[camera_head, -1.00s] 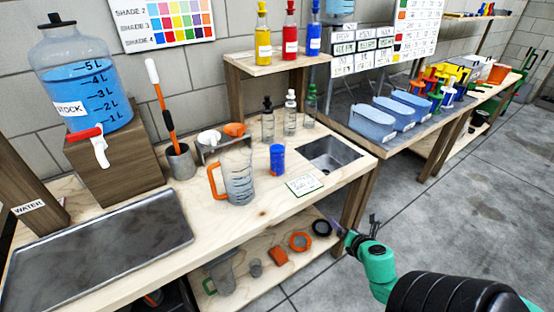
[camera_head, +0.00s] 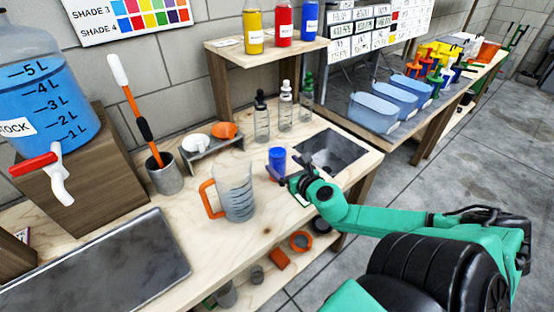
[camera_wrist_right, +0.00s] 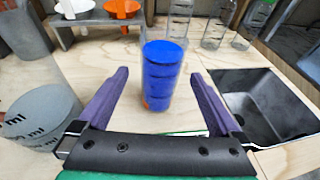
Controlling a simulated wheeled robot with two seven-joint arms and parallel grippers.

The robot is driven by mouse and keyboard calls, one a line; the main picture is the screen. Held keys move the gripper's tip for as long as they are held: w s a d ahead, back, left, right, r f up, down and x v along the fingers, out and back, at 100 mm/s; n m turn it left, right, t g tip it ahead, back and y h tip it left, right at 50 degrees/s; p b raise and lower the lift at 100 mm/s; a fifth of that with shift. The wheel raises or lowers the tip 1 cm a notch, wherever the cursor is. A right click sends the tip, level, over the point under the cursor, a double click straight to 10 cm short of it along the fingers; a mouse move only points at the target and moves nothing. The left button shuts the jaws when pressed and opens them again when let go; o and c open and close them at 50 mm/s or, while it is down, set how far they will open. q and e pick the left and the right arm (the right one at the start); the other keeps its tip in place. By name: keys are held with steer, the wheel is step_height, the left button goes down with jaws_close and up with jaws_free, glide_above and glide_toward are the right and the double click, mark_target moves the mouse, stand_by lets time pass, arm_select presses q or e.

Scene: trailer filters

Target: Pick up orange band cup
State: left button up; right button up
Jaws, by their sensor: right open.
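A blue stack of cups (camera_head: 277,160) stands upright on the wooden bench, between the measuring jug and the sink. In the right wrist view the blue stack (camera_wrist_right: 162,72) shows dark ring lines and a small orange patch low on its left side. No full orange band can be made out. My right gripper (camera_head: 285,180) is just in front of the stack. Its two purple fingers (camera_wrist_right: 157,80) are open, one to each side of the stack in the picture, with gaps on both sides. My left gripper is not in view.
A clear measuring jug with orange handle (camera_head: 236,194) stands close on the left. The sink (camera_head: 334,152) is on the right. Dropper bottles (camera_head: 285,107) stand behind, with a small rack (camera_head: 210,145) holding white and orange pieces.

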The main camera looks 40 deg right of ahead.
mark_target(282, 163)
steer(key=x, duration=0.3)
steer(key=shift+w+f, duration=0.15)
steer(key=shift+f, duration=0.1)
steer(key=shift+w+d+f+b, duration=0.15)
steer(key=shift+w+d+b, duration=0.05)
steer(key=shift+w+b, duration=0.3)
steer(key=x, duration=0.4)
steer(key=shift+f+b, duration=0.2)
steer(key=shift+b, duration=0.1)
steer(key=shift+s+r, duration=0.1)
steer(key=shift+s, duration=0.05)
steer(key=shift+c, duration=0.9)
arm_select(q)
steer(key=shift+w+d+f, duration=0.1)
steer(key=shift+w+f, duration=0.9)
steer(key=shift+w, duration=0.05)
arm_select(e)
jaws_close()
